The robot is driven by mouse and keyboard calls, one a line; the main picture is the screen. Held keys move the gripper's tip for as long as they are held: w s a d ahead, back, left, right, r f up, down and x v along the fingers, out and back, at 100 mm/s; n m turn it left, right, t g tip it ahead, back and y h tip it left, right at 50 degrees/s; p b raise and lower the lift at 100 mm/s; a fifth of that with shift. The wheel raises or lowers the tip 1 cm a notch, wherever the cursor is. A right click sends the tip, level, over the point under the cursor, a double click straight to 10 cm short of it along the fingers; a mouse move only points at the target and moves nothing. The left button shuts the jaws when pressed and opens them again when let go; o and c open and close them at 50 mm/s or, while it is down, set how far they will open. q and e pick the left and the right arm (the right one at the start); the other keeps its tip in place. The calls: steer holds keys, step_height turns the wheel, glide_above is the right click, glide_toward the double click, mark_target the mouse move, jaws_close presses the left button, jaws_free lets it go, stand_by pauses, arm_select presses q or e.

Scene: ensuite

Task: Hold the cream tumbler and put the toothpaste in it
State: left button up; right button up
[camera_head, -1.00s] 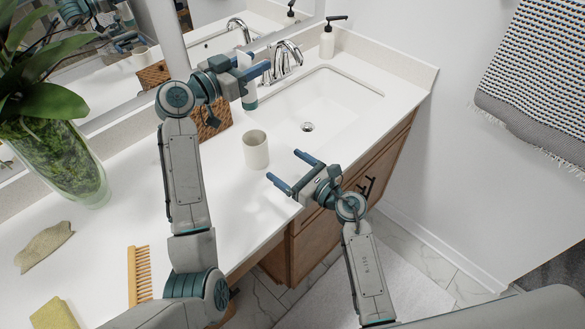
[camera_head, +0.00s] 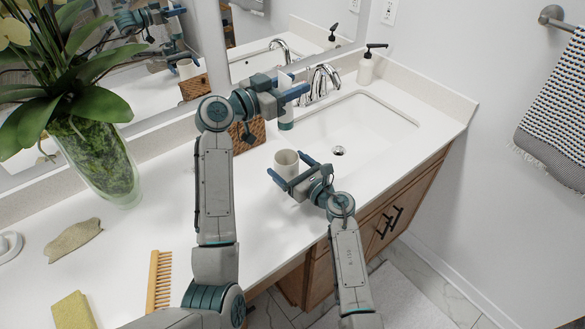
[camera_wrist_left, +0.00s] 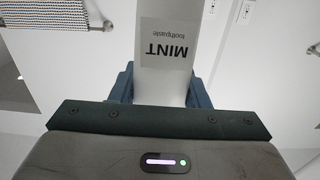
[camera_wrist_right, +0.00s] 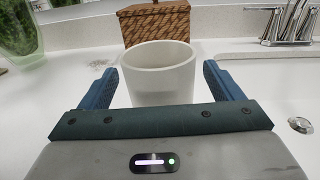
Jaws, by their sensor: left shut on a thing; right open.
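The cream tumbler (camera_head: 286,163) stands upright on the white counter, in front of the basket. It also shows in the right wrist view (camera_wrist_right: 160,82), between my right fingers. My right gripper (camera_head: 292,169) is open, its fingers on either side of the tumbler's near part, not closed on it.
A wicker basket (camera_head: 247,134) stands behind the tumbler, left of the toothpaste. The sink (camera_head: 365,137), faucet (camera_head: 322,82) and soap dispenser (camera_head: 367,68) are to the right. A vase (camera_head: 100,165), comb (camera_head: 158,282) and stone-like piece (camera_head: 74,240) are at left.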

steer(key=shift+c, duration=0.5)
steer(key=c, duration=1.1)
arm_select(q)
step_height(320, 180, down, 13)
stand_by(0.3)
steer(key=o, duration=1.5)
steer(key=shift+c, duration=0.2)
steer(key=v, duration=1.2)
